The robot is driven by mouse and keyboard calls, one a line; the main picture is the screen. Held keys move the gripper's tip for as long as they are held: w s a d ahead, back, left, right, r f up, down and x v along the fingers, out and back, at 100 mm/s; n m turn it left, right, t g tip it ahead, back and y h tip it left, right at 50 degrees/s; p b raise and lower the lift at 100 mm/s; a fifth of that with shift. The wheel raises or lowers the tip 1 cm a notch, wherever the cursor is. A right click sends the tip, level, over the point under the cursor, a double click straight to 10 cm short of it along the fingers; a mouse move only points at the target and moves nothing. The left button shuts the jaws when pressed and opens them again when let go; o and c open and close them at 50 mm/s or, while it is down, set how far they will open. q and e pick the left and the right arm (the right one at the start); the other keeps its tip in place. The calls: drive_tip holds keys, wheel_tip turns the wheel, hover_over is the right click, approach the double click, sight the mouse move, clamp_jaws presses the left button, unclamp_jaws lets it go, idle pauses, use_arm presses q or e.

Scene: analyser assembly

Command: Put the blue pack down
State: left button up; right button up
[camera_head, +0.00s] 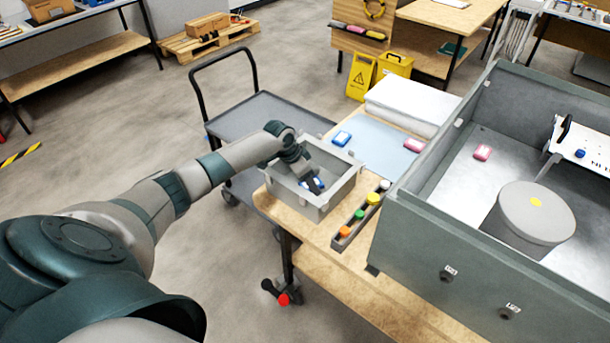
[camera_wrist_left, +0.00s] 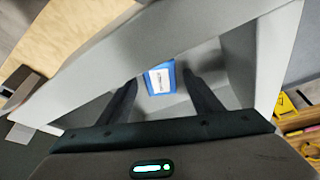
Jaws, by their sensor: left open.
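A blue pack (camera_head: 318,184) with a white label lies inside the grey open bin (camera_head: 318,211) on the wooden bench. My left gripper (camera_head: 312,182) reaches down into the bin, right at this pack. In the left wrist view the blue pack (camera_wrist_left: 160,80) shows between the two dark fingers, which are spread apart with a gap on each side. My left gripper is open and not shut on it. Whether the pack rests flat on the bin floor is hard to tell. A second blue pack (camera_head: 342,139) lies on the light blue mat (camera_head: 372,144). My right gripper is not in view.
A rack of coloured caps (camera_head: 361,216) stands right of the bin. A pink pack (camera_head: 415,145) lies on the mat and another (camera_head: 482,152) inside the large grey enclosure (camera_head: 440,240), which holds a round grey drum (camera_head: 528,215). A cart (camera_head: 262,122) stands behind the bench.

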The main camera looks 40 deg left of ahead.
use_arm(q)
drive_tip(key=shift+r, duration=0.15)
drive_tip(key=b+v, duration=0.2)
drive_tip(key=v, duration=1)
idle(0.3)
